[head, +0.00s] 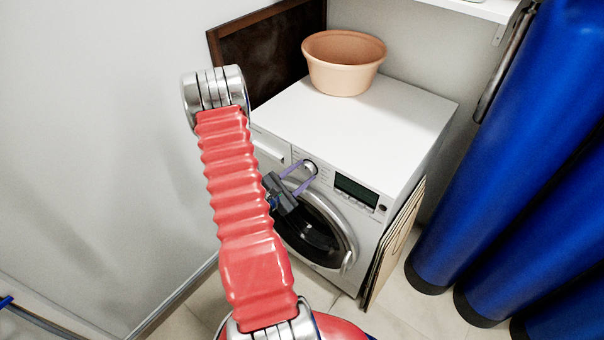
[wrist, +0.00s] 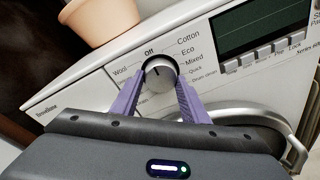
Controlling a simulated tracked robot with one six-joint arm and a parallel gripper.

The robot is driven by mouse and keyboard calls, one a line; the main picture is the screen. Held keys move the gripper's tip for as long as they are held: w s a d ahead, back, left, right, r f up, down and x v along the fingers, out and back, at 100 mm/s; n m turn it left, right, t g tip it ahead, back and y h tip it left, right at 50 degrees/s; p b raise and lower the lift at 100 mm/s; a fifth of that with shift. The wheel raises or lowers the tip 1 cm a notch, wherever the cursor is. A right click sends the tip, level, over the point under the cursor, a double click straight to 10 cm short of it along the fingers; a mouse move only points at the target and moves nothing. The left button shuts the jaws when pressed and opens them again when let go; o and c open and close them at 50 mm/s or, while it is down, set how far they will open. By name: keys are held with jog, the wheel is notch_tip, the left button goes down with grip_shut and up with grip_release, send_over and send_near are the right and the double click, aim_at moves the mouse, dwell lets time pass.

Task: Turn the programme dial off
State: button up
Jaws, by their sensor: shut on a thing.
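The washing machine (head: 375,130) has a round silver programme dial (head: 311,167) on its front panel. In the wrist view the dial (wrist: 158,76) sits among printed labels, with Off just above it, Wool to its left, and Cotton, Eco, Mixed, Quick and Drum clean to its right. My gripper (head: 305,172) has its two purple fingers on either side of the dial, shut on it; the wrist view shows the gripper (wrist: 160,80) close up. The dial's pointer is too small to read surely. The dial's lower edge is partly between the fingers.
A terracotta-coloured tub (head: 343,65) stands on top of the machine. The display (head: 356,191) and its buttons are right of the dial, the round door (head: 318,240) below. Flat boards (head: 392,245) lean at the machine's right side, and large blue cylinders (head: 500,160) stand further right.

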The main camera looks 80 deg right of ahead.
jog(key=shift+s, duration=0.25)
jog(key=o, duration=1.1)
jog(key=shift+w, duration=0.1)
jog(key=shift+c, duration=0.2)
jog(key=shift+w+a, duration=0.1)
jog(key=v, duration=1.3)
jog(key=shift+a, duration=0.25)
jog(key=shift+w+f, duration=0.1)
jog(key=shift+w, duration=0.05)
